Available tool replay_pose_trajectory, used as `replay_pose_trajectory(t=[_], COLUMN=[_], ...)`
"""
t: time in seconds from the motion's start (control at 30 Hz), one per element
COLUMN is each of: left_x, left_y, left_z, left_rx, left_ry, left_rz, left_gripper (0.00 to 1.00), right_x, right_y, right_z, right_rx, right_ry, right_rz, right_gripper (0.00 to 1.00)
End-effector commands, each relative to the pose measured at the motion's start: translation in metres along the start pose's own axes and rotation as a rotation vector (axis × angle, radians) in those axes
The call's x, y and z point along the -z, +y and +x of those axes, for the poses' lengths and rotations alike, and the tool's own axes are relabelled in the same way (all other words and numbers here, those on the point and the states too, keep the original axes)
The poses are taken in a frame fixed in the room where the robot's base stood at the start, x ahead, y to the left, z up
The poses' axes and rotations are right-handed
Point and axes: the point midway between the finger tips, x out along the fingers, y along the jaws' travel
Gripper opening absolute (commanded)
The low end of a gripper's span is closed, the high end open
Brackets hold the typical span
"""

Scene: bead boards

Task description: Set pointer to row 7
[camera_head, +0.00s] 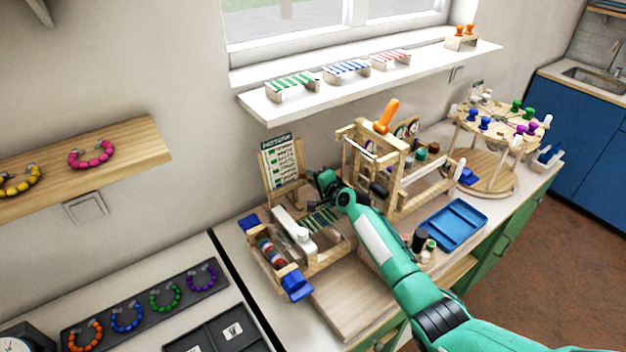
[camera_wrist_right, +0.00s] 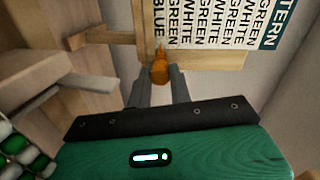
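The pattern board (camera_head: 283,168) stands upright on its wooden frame at the back of the bench; in the right wrist view its card (camera_wrist_right: 215,22) shows sideways, with rows reading GREEN and WHITE by turns and BLUE at the far end. The orange pointer (camera_wrist_right: 160,70) has its tip by the BLUE row. My right gripper (camera_wrist_right: 158,88) has one finger on each side of the pointer's knob, with little or no gap, and appears closed on it. In the head view the right gripper (camera_head: 318,192) is just in front of the board. My left gripper is out of view.
A wooden bead device (camera_head: 325,262) with a white handle and blue blocks is close below the gripper. A wooden press frame (camera_head: 400,165) with an orange lever stands close on the right. A blue tray (camera_head: 453,223) lies farther right.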

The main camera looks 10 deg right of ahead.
Motion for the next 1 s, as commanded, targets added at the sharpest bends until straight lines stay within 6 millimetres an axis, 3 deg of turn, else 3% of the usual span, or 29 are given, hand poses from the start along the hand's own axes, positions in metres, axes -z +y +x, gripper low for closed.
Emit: replay_pose_trajectory(t=[0.07, 0.23, 0.4, 0.67, 0.7, 0.77, 1.0], left_x=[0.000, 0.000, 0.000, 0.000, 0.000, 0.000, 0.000], left_y=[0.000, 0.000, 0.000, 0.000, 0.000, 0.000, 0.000], left_z=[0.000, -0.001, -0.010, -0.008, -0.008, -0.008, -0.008], left_rx=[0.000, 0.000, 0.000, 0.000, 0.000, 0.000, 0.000], left_ry=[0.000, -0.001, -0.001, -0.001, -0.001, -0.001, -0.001], left_rz=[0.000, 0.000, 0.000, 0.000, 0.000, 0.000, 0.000], left_gripper=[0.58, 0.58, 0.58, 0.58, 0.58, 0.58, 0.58], right_x=[0.000, 0.000, 0.003, 0.003, 0.003, 0.003, 0.003], right_y=[0.000, -0.001, -0.018, -0.016, -0.016, -0.016, -0.016], right_z=[0.000, 0.000, -0.001, -0.001, -0.001, -0.001, -0.001], right_rx=[0.000, 0.000, 0.001, -0.001, -0.001, -0.001, 0.000], right_ry=[0.000, 0.000, 0.001, 0.000, 0.000, 0.000, 0.000], right_rz=[0.000, 0.000, 0.001, 0.000, 0.000, 0.000, 0.000], right_gripper=[0.00, 0.00, 0.00, 0.00, 0.28, 0.40, 0.43])
